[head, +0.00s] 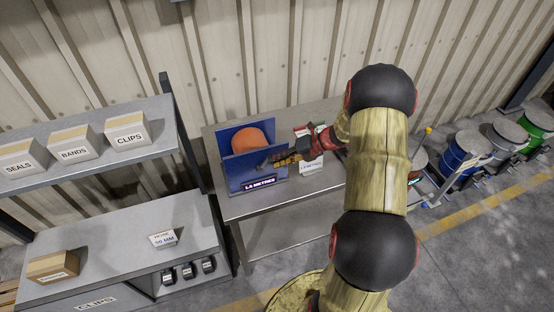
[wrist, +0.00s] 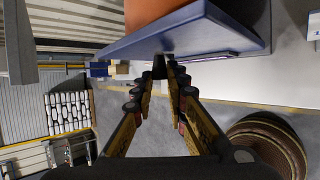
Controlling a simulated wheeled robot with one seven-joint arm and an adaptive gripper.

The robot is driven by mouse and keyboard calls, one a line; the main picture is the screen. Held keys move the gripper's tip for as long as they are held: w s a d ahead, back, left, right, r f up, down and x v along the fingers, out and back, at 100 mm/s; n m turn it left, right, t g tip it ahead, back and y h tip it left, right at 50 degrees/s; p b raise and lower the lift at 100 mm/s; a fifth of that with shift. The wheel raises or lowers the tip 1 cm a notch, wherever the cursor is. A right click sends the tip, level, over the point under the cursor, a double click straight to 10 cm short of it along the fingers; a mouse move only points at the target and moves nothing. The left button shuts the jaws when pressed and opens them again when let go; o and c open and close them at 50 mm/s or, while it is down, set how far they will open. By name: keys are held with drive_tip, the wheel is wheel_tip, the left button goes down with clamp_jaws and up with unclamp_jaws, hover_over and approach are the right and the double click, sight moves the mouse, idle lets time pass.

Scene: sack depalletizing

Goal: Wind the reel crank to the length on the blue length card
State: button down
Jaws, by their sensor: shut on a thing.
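The reel is an orange drum (head: 248,137) in a blue frame (head: 238,172) on the grey table; a dark sign with small light lettering is on its front. My gripper (head: 272,162) is at the frame's front right side. In the wrist view its fingers (wrist: 159,78) are closed on a dark crank handle (wrist: 159,62) beside the blue frame edge (wrist: 180,32). The crank's arm is mostly hidden. A white card (head: 311,168) stands right of the reel, partly behind my gripper; I cannot read its lettering or tell whether it is the length card.
A shelf at left holds cartons (head: 127,130) marked SEALS, BANDS and CLIPS. Below it are a small card (head: 163,238) reading 50 MM and an open brown carton (head: 53,267). Drums (head: 466,150) stand along the wall at right. The table front is clear.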

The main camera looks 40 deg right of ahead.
drive_tip(key=c, duration=1.8)
unclamp_jaws()
drive_tip(key=shift+o, duration=0.2)
drive_tip(key=v, duration=1.2)
drive_tip(key=shift+f, duration=0.1)
